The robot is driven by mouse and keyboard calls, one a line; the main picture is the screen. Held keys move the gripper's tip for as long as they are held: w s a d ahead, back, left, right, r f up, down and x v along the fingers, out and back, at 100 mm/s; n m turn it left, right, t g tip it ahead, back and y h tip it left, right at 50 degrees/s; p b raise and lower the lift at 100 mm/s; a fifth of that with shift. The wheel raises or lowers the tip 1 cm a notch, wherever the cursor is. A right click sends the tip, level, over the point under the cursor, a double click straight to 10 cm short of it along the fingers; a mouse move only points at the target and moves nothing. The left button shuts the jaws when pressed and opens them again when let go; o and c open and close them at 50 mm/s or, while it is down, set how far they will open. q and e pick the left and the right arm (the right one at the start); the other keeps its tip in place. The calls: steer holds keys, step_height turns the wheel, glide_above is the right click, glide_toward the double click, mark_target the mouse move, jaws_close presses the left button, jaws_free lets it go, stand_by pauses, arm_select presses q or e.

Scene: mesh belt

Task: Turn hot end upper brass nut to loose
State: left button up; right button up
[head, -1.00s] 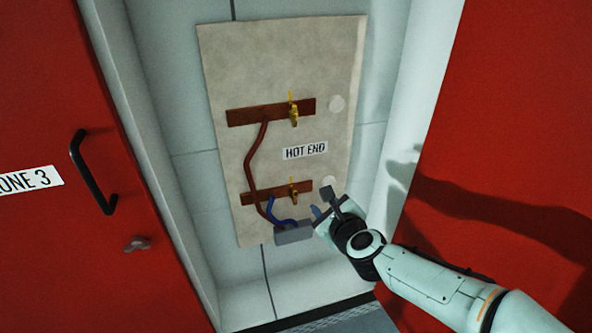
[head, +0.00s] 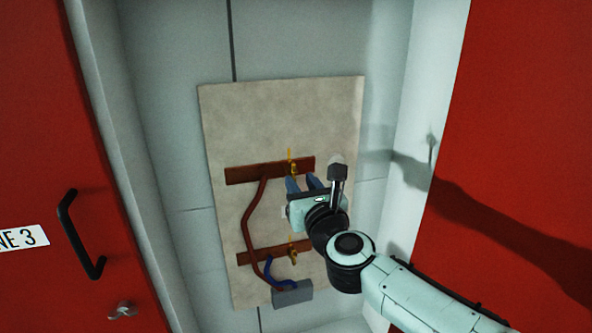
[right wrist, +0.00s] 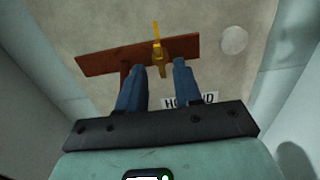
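The upper brass nut (head: 292,168) sits on the upper brown bar (head: 250,172) of the beige panel. It also shows in the right wrist view (right wrist: 160,55), with a thin yellow pointer standing upright above it. My right gripper (head: 303,183) is open just below the nut, with its blue fingers pointing up at it. In the right wrist view the fingertips (right wrist: 160,66) are apart, and the nut is just beyond the gap between them. The nut appears free of both fingers. My left gripper is not in view.
A lower brass nut (head: 292,252) sits on the lower brown bar (head: 262,256). A red-brown cable (head: 250,220), a blue cable (head: 270,268) and a grey box (head: 292,294) are at the panel's left and bottom. Red doors (head: 35,130) flank the recess. The HOT END label (right wrist: 180,100) is partly covered.

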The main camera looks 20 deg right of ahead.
mark_target(295, 174)
steer(key=shift+w+p, duration=0.7)
steer(key=shift+w, duration=1.4)
steer(key=shift+a, duration=0.1)
jaws_close()
